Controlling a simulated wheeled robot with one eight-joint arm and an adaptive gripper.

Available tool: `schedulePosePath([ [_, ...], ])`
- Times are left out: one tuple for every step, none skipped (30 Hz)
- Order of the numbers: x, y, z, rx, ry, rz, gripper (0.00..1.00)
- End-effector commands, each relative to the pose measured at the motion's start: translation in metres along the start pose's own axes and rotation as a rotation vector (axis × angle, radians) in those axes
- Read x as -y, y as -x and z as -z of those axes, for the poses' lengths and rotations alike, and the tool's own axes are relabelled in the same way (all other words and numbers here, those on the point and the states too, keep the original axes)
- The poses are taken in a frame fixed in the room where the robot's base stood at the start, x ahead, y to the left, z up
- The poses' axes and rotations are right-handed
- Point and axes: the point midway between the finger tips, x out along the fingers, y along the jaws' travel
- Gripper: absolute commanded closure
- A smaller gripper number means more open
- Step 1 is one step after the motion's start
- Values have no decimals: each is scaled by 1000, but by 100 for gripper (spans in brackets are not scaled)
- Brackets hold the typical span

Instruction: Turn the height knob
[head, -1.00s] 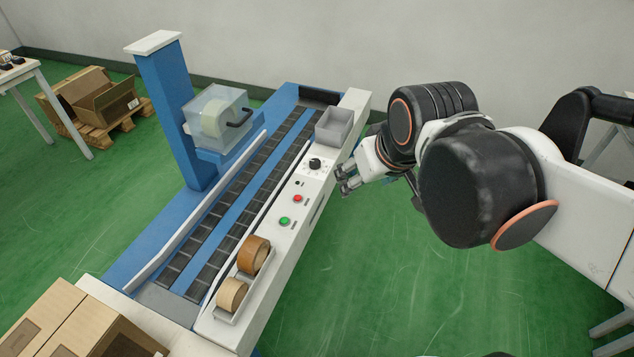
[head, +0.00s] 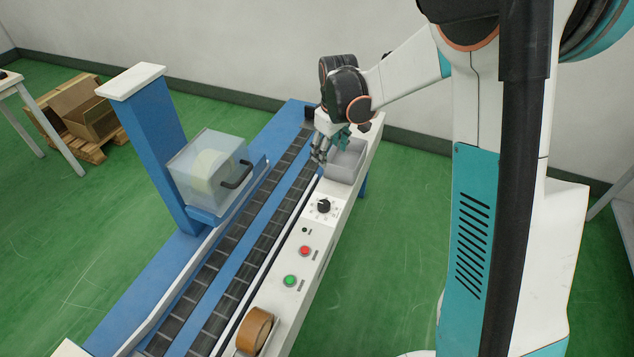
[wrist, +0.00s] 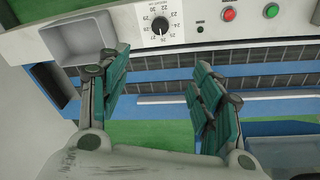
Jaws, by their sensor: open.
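The height knob (head: 323,206) is a small black dial on a white plate on the machine's white side panel. In the wrist view the knob (wrist: 160,25) shows at the top, ringed by printed numbers. My gripper (head: 320,153) is above the conveyor, beside the grey bin and farther along the machine than the knob. In the wrist view my gripper (wrist: 163,95) has its teal fingers spread wide, with nothing between them but the machine behind. The fingers are apart from the knob.
A grey bin (head: 346,161) sits on the panel just past the knob. A red button (head: 305,251) and a green button (head: 290,280) are on the near side, then a brown tape roll (head: 254,331). A blue column with a clear box (head: 207,172) stands across the conveyor.

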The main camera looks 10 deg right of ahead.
Motion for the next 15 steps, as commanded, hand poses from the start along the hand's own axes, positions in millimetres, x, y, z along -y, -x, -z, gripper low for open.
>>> schedulePosePath([
  [-4, -18, 7, 16, 21, 10, 41],
  [-6, -29, 10, 25, 34, 16, 41],
  [-8, -43, 13, 38, 53, 25, 41],
  [-9, -53, 15, 47, 66, 32, 41],
  [-11, -64, 17, 55, 80, 38, 41],
  [-12, -77, 19, 67, 96, 47, 41],
  [-12, -87, 20, 74, 109, 52, 41],
  [-13, -96, 21, 82, 120, 58, 41],
  [-13, -108, 21, 91, 133, 66, 41],
  [-14, -115, 22, 97, 143, 70, 41],
  [-14, -122, 22, 102, 151, 75, 41],
  [-14, -130, 22, 108, 161, 81, 41],
  [-14, -135, 22, 112, 167, 84, 41],
  [-14, -140, 22, 116, 173, 87, 41],
  [-14, -144, 22, 119, 179, 90, 41],
])
